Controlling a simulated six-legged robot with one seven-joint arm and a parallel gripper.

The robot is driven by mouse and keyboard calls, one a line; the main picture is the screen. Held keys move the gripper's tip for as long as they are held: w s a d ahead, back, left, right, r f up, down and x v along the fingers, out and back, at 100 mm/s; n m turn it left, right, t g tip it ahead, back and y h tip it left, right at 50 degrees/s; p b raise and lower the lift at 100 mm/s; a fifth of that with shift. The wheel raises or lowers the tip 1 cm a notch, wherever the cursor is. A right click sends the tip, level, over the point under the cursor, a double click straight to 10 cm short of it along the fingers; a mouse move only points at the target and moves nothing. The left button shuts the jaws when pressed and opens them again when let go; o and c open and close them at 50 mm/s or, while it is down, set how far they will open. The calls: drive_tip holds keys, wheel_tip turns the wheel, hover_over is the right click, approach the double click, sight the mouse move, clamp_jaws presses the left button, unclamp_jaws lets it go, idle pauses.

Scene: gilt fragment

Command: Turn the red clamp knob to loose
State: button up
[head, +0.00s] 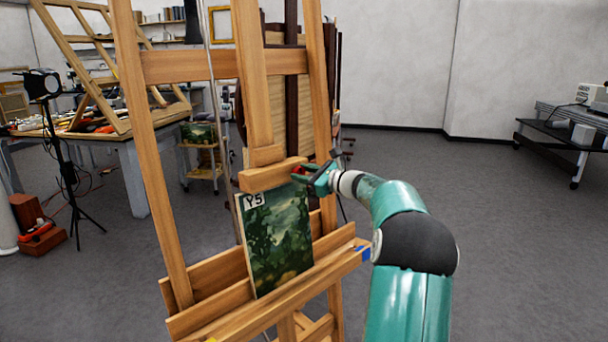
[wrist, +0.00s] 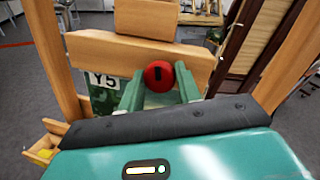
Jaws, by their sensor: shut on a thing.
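The red clamp knob (wrist: 159,76) sits on the front of the easel's wooden clamp block (wrist: 100,52), with a dark slot mark standing close to upright on its face. In the head view only a bit of red shows by my gripper (head: 308,174). In the wrist view the two green fingers of my gripper (wrist: 160,90) are on either side of the knob, shut on it. A green landscape painting (head: 278,240) labelled Y5 stands on the easel under the clamp block (head: 270,176).
The wooden easel (head: 153,150) has uprights on both sides of the painting and a ledge below. A cluttered workbench (head: 140,160) and a lamp on a tripod (head: 70,150) stand at left. A dark table (head: 555,145) stands far right. The grey floor between is open.

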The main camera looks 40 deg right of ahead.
drive_tip(key=n+g, duration=0.1)
drive_tip(key=n, duration=0.3)
drive_tip(key=shift+n, duration=0.3)
drive_tip(key=n, duration=0.3)
drive_tip(key=shift+r+n+g, duration=0.1)
drive_tip(key=shift+n+g, duration=0.2)
drive_tip(key=shift+g, duration=0.1)
drive_tip(key=n, duration=0.4)
drive_tip(key=shift+r+g, duration=0.1)
drive_tip(key=shift+g, duration=0.3)
drive_tip(key=n, duration=0.2)
drive_tip(key=n+h, duration=0.1)
drive_tip(key=n, duration=0.1)
drive_tip(key=shift+a+h, duration=0.15)
drive_tip(key=shift+h, duration=0.15)
drive_tip(key=n+h, duration=0.1)
drive_tip(key=n, duration=0.3)
drive_tip(key=shift+r+g, duration=0.1)
drive_tip(key=shift+g, duration=0.2)
drive_tip(key=n+h, duration=0.1)
drive_tip(key=n, duration=0.1)
drive_tip(key=shift+n, duration=0.4)
drive_tip(key=n+h, duration=0.1)
drive_tip(key=n, duration=0.2)
drive_tip(key=shift+a, duration=0.1)
drive_tip(key=shift+n+h, duration=0.5)
drive_tip(key=shift+n, duration=1.5)
drive_tip(key=shift+f, duration=0.2)
